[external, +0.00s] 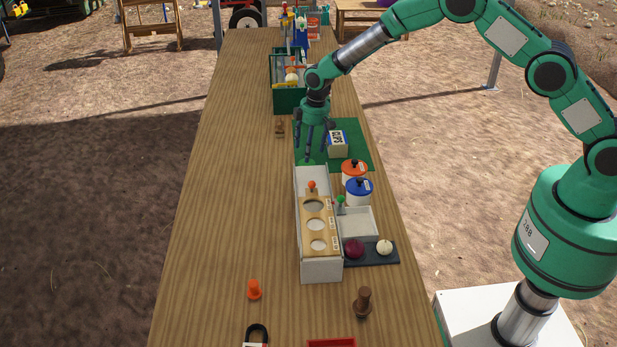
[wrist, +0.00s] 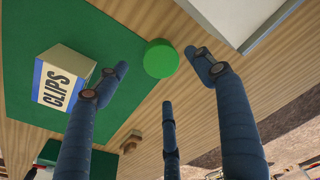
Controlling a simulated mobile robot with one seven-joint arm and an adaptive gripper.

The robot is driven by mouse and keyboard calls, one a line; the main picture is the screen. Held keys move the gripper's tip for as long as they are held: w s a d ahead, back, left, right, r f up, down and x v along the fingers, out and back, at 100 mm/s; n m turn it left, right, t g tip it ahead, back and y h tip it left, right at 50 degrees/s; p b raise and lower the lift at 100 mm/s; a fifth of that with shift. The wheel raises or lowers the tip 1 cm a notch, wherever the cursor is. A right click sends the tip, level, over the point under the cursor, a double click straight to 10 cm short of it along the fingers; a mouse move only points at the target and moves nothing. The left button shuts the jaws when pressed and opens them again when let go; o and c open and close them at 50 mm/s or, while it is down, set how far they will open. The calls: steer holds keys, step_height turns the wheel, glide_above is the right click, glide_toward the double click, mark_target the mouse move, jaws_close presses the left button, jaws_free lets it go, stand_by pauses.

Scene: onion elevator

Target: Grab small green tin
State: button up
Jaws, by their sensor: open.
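The small green tin (wrist: 160,58) shows in the wrist view as a plain round green shape at the edge of the green mat (wrist: 95,38), beside bare wood. In the external view I cannot clearly tell it apart from my fingers and the mat. My gripper (external: 314,150) points down over the near left part of the mat, just beyond the long white box. Its three dark blue fingers are spread open and empty. In the wrist view the tin appears between two fingertips, with the third finger below. I see no finger clearly touching it.
A CLIPS box (external: 338,144) stands on the mat, right of my gripper. The long white box (external: 320,270), an orange-lidded jar (external: 354,169) and a blue-lidded jar (external: 358,190) are nearer. A dark green crate (external: 288,101) stands beyond. The table's left side is largely clear.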

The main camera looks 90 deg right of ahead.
steer(key=shift+w+f, duration=0.15)
steer(key=shift+f, duration=1)
steer(key=shift+w+f, duration=0.15)
steer(key=shift+f, duration=1.15)
steer(key=shift+w+f, duration=0.15)
steer(key=shift+f, duration=1.1)
steer(key=shift+c, duration=0.3)
steer(key=c, duration=1.2)
